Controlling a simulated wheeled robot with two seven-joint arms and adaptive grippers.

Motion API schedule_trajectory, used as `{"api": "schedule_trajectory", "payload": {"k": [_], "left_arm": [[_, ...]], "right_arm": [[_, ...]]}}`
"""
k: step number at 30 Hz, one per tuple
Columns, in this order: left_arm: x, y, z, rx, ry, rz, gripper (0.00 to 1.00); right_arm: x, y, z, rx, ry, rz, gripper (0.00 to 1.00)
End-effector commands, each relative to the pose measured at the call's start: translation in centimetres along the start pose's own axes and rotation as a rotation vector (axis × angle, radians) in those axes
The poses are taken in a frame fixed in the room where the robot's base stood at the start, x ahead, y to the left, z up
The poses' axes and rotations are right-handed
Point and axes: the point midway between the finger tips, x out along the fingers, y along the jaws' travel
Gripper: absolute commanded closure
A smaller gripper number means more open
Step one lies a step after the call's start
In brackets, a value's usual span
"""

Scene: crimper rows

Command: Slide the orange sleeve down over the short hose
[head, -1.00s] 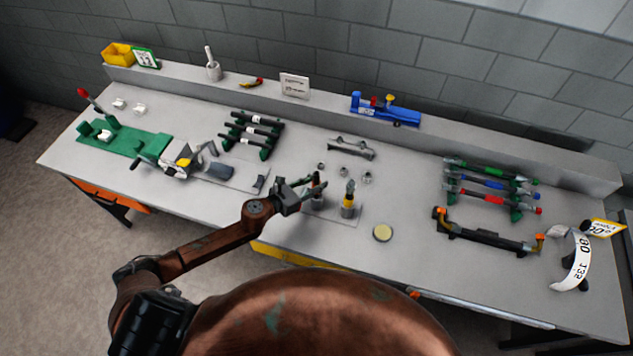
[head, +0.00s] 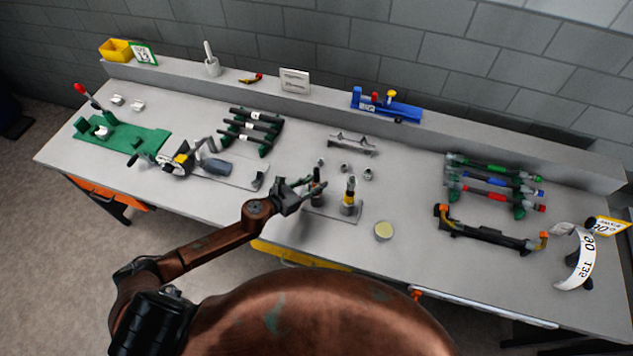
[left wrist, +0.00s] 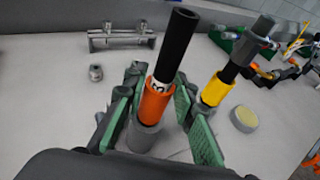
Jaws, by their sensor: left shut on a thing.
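A short black hose (left wrist: 177,45) stands upright in a grey holder (left wrist: 143,138) in the left wrist view. The orange sleeve (left wrist: 156,103) is around the hose, its lower end at the top of the grey holder; whether they touch I cannot tell. A white marked band (left wrist: 161,84) shows on the hose just above the sleeve. My left gripper (head: 310,188) is shut on the orange sleeve, its green pads on either side of it. In the head view the fingers mostly hide the sleeve. My right gripper is not in view.
Close to the right stands a second hose with a yellow sleeve (left wrist: 215,91) and a grey fitting on top. A round yellowish disc (head: 384,231) lies farther right. Small metal fittings (head: 344,168) and a metal rack (head: 351,143) are behind. The bench front is clear.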

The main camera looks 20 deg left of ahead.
Motion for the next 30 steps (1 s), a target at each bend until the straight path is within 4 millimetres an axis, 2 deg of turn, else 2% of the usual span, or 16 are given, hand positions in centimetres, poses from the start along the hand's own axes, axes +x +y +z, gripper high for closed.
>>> {"api": "schedule_trajectory", "payload": {"k": [9, 10, 18, 26, 30], "left_arm": [[0.25, 0.00, -0.80, 0.000, 0.000, 0.000, 0.92], [0.23, 0.00, -0.75, 0.000, 0.000, 0.000, 0.74], [0.21, 0.00, -0.68, 0.000, 0.000, 0.000, 0.55], [0.18, 0.00, -0.70, 0.000, 0.000, 0.000, 0.55], [-0.64, 0.05, -0.79, 0.000, 0.001, 0.001, 0.55]], "right_arm": [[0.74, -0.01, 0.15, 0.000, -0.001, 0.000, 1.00], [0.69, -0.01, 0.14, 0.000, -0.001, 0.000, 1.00], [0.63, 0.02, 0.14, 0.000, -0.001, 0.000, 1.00], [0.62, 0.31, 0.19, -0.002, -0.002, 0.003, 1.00], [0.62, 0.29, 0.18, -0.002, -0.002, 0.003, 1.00]]}}
